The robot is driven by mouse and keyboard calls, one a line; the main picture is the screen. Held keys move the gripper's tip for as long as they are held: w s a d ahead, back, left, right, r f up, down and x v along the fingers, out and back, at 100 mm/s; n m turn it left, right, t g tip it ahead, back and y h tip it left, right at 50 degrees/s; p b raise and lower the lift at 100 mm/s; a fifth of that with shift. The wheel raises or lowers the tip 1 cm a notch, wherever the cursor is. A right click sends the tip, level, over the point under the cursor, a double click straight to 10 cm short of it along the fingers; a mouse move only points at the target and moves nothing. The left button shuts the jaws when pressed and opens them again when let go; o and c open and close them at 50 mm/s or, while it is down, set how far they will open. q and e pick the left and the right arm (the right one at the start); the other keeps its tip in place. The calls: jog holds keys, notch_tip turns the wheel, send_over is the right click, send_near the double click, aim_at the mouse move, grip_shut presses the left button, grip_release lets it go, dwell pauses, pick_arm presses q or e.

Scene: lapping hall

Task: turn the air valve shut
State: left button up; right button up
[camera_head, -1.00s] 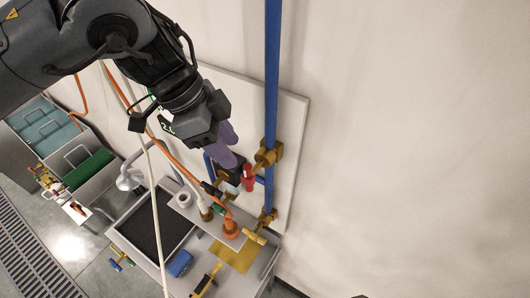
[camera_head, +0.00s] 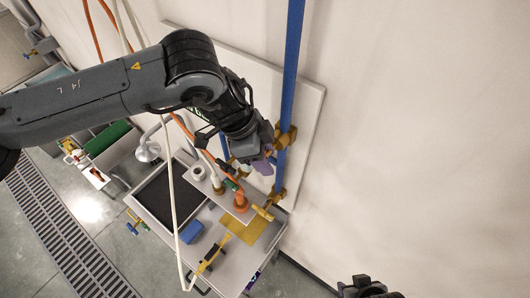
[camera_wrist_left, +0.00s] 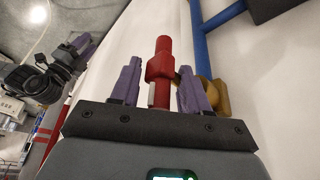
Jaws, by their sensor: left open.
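The red valve handle (camera_wrist_left: 161,62) stands upright in the left wrist view, in front of a brass fitting (camera_wrist_left: 219,97) and a blue pipe (camera_wrist_left: 201,42). My left gripper (camera_wrist_left: 156,78) is open, with one purple finger on each side of the handle and visible gaps between. In the head view my left gripper (camera_head: 262,162) is at the pipework and hides most of the handle. The blue pipe (camera_head: 290,75) runs down the wall panel there. My right gripper (camera_head: 366,288) is partly in view at the bottom edge; its jaw opening is unclear.
A bench with a black tray (camera_head: 171,203), a yellow mat (camera_head: 247,226) and a blue block (camera_head: 192,231) stands below the pipes. A white hose (camera_head: 175,205) and an orange hose (camera_head: 202,147) hang near my left arm. The wall at right is bare.

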pick_arm(q)
grip_shut()
dwell(0.3)
jog(key=shift+d+f, duration=0.1)
jog(key=t+y, duration=0.1)
jog(key=y, duration=0.1)
jog(key=t+y+b, duration=0.1)
jog(key=t+y, duration=0.1)
jog(key=y, duration=0.1)
jog(key=shift+s+d+f+m+y, duration=0.1)
jog(key=shift+s+d+m+y, duration=0.1)
jog(key=shift+m+y, duration=0.15)
jog(key=shift+t, duration=0.4)
